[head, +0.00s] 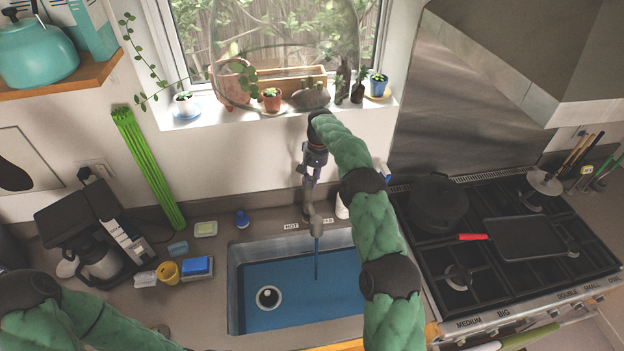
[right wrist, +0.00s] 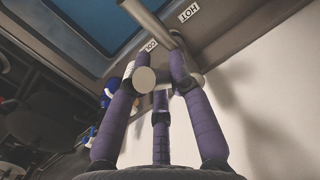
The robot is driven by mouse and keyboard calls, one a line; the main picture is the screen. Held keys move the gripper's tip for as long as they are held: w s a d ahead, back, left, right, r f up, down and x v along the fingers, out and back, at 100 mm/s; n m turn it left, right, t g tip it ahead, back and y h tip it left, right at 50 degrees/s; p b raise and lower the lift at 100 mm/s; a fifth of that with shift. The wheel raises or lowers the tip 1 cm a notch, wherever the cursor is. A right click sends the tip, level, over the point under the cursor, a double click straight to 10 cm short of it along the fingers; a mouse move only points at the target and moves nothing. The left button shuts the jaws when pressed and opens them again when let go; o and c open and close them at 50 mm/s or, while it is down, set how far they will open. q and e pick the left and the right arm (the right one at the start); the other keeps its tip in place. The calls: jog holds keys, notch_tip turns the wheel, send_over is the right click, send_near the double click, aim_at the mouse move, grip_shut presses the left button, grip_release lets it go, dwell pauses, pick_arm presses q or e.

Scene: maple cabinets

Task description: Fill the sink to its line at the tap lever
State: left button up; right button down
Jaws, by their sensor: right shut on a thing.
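The sink (head: 234,300) is set in the counter below the window. Blue water (head: 335,285) covers its floor, and a round drain (head: 268,297) shows at the left. A thin blue stream (head: 317,262) falls from the tap spout (head: 316,222). My right gripper (head: 312,165) is at the tap behind the sink, shut on the tap lever. In the right wrist view its purple fingers (right wrist: 160,78) close around the grey lever (right wrist: 144,80), near the HOT and COLD labels. I cannot make out the fill line. My left arm shows at lower left, its gripper out of view.
Left of the sink are a yellow cup (head: 168,272), a blue sponge (head: 197,267), a soap dish (head: 206,229) and a coffee maker (head: 95,235). Plants line the windowsill (head: 230,112).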

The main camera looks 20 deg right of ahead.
jog(key=c, duration=1.1)
grip_release()
jog(key=shift+r, duration=0.1)
jog(key=shift+w+d+r, duration=0.1)
jog(key=shift+d+r, duration=0.1)
jog(key=shift+r, duration=1)
jog(key=shift+w+d+r, duration=0.1)
jog(key=shift+d+r, duration=0.1)
jog(key=shift+r, duration=0.95)
jog(key=shift+w+d+r, duration=0.1)
jog(key=shift+d+r, duration=0.1)
jog(key=shift+r, duration=1)
jog(key=shift+s+f, duration=0.1)
